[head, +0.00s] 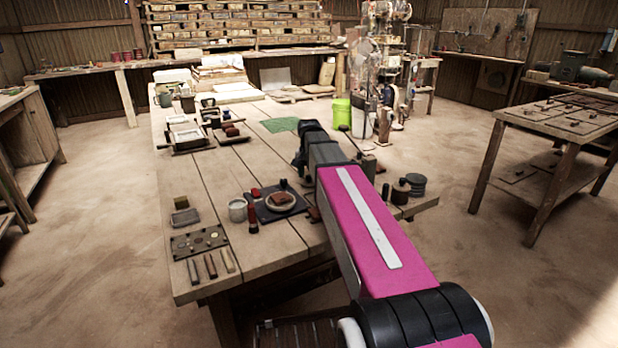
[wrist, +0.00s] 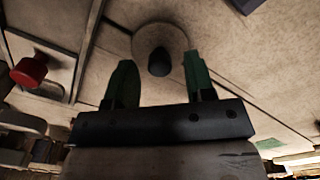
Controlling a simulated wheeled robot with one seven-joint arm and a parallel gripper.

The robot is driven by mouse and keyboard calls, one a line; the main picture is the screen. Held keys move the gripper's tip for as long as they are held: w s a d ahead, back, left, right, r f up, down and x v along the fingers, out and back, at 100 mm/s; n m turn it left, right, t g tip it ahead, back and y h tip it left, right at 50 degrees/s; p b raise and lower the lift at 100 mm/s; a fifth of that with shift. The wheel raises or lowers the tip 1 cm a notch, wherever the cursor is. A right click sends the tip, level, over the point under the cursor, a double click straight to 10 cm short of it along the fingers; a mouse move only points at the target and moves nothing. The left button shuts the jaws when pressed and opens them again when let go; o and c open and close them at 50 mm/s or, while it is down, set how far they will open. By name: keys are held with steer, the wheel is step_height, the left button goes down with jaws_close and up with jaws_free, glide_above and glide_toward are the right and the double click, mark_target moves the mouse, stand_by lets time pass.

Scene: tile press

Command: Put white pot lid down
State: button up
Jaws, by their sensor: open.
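In the wrist view a round pale lid (wrist: 150,36) with a dark knob (wrist: 160,62) lies flat against the tabletop, as far as I can see. My gripper (wrist: 159,70) is open, with its two green-sided fingers apart on either side of the knob. A gap shows between the knob and each finger. In the head view my gripper (head: 304,152) is over the middle of the workbench, partly hidden by my arm. I cannot make out the lid there. A small white pot (head: 237,209) stands on the near part of the bench.
A dark mat with a round dish (head: 280,201) lies beside the pot. A tool board (head: 199,241) is at the near left. Dark jars (head: 401,191) stand near the right edge. A green sheet (head: 280,125) and lime bucket (head: 341,111) are farther back. A red knob (wrist: 30,71) shows in the wrist view.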

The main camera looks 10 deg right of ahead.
mark_target(309, 175)
step_height(309, 175, up, 11)
steer(key=shift+f, duration=0.15)
stand_by(0.5)
